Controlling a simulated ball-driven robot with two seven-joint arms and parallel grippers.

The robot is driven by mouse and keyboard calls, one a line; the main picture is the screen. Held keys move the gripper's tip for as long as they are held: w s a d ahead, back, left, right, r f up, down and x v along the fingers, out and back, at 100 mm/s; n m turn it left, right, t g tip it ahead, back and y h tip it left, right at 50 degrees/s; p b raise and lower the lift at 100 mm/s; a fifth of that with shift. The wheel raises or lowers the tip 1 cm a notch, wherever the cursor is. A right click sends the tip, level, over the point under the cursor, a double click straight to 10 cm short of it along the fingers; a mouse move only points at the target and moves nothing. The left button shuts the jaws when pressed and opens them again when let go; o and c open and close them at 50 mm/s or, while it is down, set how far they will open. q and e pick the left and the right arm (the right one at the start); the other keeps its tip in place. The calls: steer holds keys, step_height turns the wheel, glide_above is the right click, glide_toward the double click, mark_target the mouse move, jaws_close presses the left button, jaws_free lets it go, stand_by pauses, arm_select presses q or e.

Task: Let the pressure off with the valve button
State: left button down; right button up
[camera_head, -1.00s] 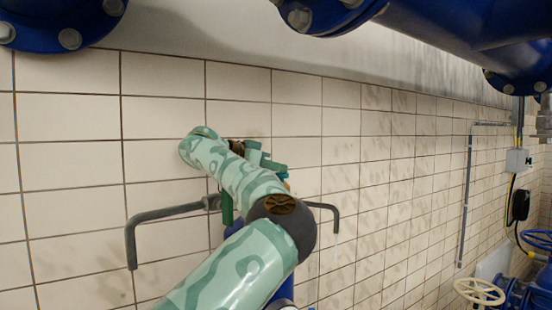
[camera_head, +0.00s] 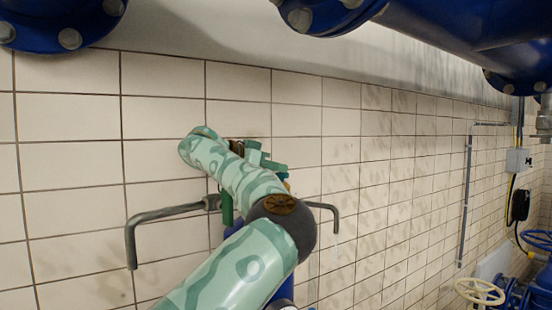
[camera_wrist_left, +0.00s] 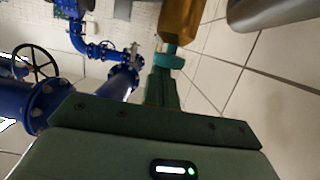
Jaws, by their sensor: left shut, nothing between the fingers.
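My left gripper (camera_head: 272,162) is in front of the tiled wall, at the end of my green patterned arm. In the left wrist view its green fingers (camera_wrist_left: 168,68) are shut with nothing between them. A brass-coloured body (camera_wrist_left: 181,20), which looks like part of the valve, is just beyond the fingertips. I cannot tell whether they touch it. In the head view my arm hides most of the valve and the blue body (camera_head: 240,232) below it. I cannot make out the button itself. My right gripper is not in view.
Grey bent pipes stick out on the left (camera_head: 165,212) and right (camera_head: 331,207) of my arm. Large blue flanged pipes (camera_head: 455,28) run overhead. A cream handwheel (camera_head: 480,291) is at the lower right. The wall at right of centre is clear.

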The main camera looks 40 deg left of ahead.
arm_select(q)
steer(key=shift+a+f, duration=0.15)
